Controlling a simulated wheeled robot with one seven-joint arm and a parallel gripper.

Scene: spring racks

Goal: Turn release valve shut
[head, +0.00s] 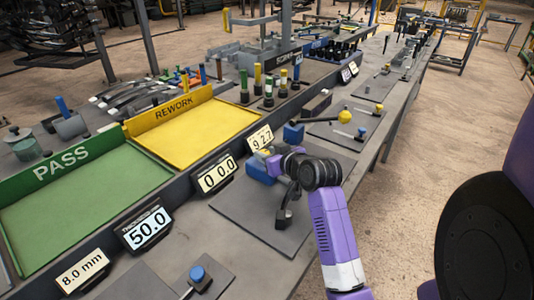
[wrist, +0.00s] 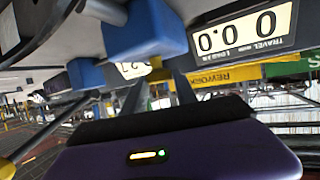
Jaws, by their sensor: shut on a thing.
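My gripper (head: 274,163) is at the far end of my purple arm, low over a dark plate on the bench. It is beside a blue block (head: 258,171), which my gripper partly covers. In the wrist view my gripper's two dark fingers (wrist: 160,72) reach up toward the blue block (wrist: 142,30). The fingers are shut on a small part that is mostly hidden, apparently the release valve. How far that part is turned cannot be told.
A dark upright piece (head: 285,212) stands on the plate near my wrist. A display reads 0.0 (head: 217,174), another 50.0 (head: 148,228). The yellow REWORK tray (head: 205,135) and green PASS tray (head: 85,195) lie behind, both empty. Floor at the right is clear.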

